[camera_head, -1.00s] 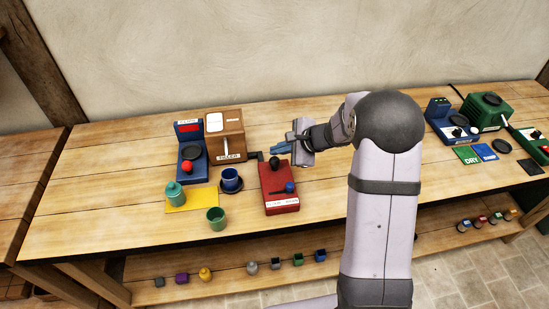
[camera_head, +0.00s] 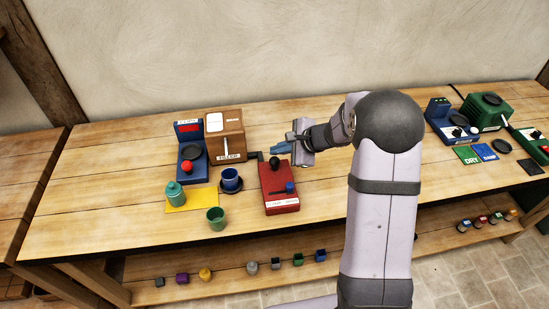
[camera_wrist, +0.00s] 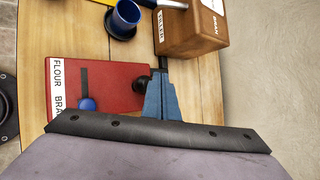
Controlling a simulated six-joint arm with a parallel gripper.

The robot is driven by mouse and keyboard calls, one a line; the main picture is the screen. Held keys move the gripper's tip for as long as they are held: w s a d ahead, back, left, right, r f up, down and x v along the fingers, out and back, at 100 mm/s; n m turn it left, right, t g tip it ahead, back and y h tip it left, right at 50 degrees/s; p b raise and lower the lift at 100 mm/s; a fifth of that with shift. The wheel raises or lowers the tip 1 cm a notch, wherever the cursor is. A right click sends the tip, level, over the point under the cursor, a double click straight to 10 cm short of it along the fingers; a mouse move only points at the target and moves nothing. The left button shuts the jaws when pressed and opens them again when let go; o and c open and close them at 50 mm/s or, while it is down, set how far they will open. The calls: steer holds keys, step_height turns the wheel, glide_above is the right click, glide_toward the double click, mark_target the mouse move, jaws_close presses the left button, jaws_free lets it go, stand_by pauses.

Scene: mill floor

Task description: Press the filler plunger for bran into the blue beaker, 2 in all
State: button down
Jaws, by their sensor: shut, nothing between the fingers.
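The blue beaker (camera_head: 230,177) stands upright on a dark saucer beside the brown filler box (camera_head: 226,135). The wrist view also shows the beaker (camera_wrist: 124,20) and the box (camera_wrist: 192,30), marked BRAN. The red control base (camera_head: 281,197) has a dark round plunger knob (camera_head: 273,164) at its far end and a blue selector knob (camera_head: 290,187). In the wrist view the selector (camera_wrist: 87,104) is at the BRAN end of its slot. My gripper (camera_head: 273,150) is shut and empty, just beside or above the plunger knob (camera_wrist: 140,83); contact cannot be told.
A blue scale (camera_head: 192,165) with a red knob stands left of the filler. A teal jar (camera_head: 175,193) on a yellow mat (camera_head: 204,200) and a green cup (camera_head: 215,218) stand in front. Bare tabletop lies in front of the red base.

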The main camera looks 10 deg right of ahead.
mark_target(278, 161)
steer(key=shift+f, duration=0.15)
steer(key=shift+f+b, duration=0.3)
steer(key=shift+b, duration=0.3)
steer(key=shift+f+b, duration=1)
stand_by(1.0)
steer(key=shift+r, duration=0.1)
stand_by(0.3)
steer(key=shift+r+p, duration=1.05)
steer(key=shift+r, duration=0.25)
steer(key=shift+r, duration=0.1)
steer(key=shift+r+p, duration=1.85)
steer(key=shift+r, duration=0.55)
stand_by(0.5)
